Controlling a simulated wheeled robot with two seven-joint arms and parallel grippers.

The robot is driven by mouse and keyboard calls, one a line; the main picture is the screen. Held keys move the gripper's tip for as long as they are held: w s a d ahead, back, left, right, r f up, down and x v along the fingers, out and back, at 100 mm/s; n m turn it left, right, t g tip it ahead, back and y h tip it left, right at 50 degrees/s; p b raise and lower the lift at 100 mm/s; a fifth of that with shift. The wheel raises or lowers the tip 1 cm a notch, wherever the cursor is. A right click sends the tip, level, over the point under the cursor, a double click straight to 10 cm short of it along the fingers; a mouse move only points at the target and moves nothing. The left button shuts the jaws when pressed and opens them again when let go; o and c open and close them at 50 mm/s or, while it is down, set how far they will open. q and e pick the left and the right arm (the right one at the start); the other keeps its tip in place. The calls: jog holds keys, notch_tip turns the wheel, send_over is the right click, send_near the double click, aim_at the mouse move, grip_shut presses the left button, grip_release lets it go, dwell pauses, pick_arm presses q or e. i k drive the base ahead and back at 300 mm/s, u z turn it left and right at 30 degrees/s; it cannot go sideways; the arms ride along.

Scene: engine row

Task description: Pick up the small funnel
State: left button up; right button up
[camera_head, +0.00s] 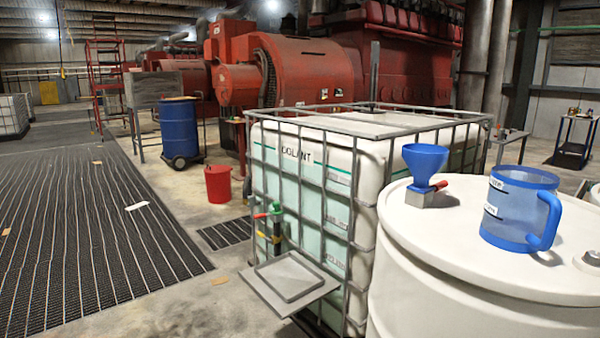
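The small funnel (424,162) is blue, with a wide cone on top and a narrow lower end. It stands upright at a small grey block with a red lever (421,195) on the lid of a white drum (460,238) at the right. How its spout sits in the block is hidden. A blue translucent measuring jug (515,210) stands to the right of the funnel on the same lid, its handle toward the right. Neither of my grippers shows in the head view.
A caged white coolant tank (352,195) stands left of the drum, with a tap (276,225) and a grey drip tray (290,276) on its front. A red bucket (218,183) and blue barrel (180,128) stand farther left. The floor grating (90,215) at left is mostly clear.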

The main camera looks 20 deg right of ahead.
aim_at(422, 160)
jog(key=u, duration=0.45)
jog(key=i, duration=3.15)
jog(key=z, duration=3.45)
